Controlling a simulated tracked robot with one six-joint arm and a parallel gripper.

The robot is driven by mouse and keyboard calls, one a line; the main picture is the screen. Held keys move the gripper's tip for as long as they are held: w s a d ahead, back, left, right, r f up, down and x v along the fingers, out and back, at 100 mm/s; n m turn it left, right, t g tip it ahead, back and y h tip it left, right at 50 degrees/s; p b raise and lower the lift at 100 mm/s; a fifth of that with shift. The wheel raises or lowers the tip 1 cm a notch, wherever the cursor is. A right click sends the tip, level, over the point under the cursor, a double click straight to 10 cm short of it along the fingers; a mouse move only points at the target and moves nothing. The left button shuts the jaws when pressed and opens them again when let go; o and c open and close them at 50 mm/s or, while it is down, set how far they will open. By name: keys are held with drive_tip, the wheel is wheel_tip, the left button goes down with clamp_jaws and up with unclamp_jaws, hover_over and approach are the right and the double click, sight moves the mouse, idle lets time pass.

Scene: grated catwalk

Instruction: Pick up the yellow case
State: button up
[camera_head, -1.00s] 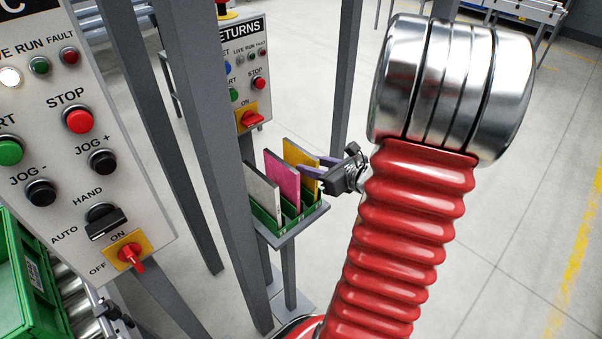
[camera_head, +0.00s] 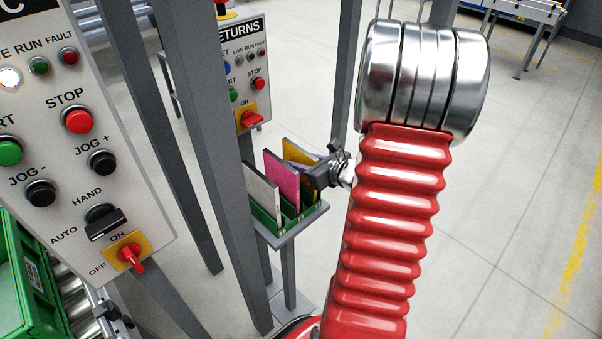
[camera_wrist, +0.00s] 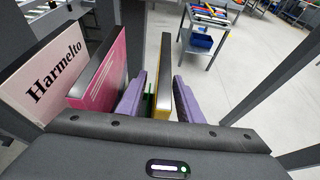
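The yellow case (camera_head: 297,152) stands upright in the right slot of a small green rack (camera_head: 262,217). In the wrist view the yellow case (camera_wrist: 163,92) shows edge-on between the two purple fingers of my gripper (camera_wrist: 160,85). The fingers are apart, one on each side of it. A gap shows between the left finger and the case; the right finger is close to it, and I cannot tell if it touches. In the head view my gripper (camera_head: 309,170) hides the lower part of the case.
A pink case (camera_head: 281,180) and a white case (camera_head: 260,186) lettered "Harmelto" stand in the same rack, left of the yellow one. Grey posts (camera_head: 214,150) and control panels (camera_head: 247,75) stand to the left. Open floor (camera_head: 510,200) lies to the right.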

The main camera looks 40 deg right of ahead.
drive_tip(key=shift+c, duration=0.5)
clamp_jaws()
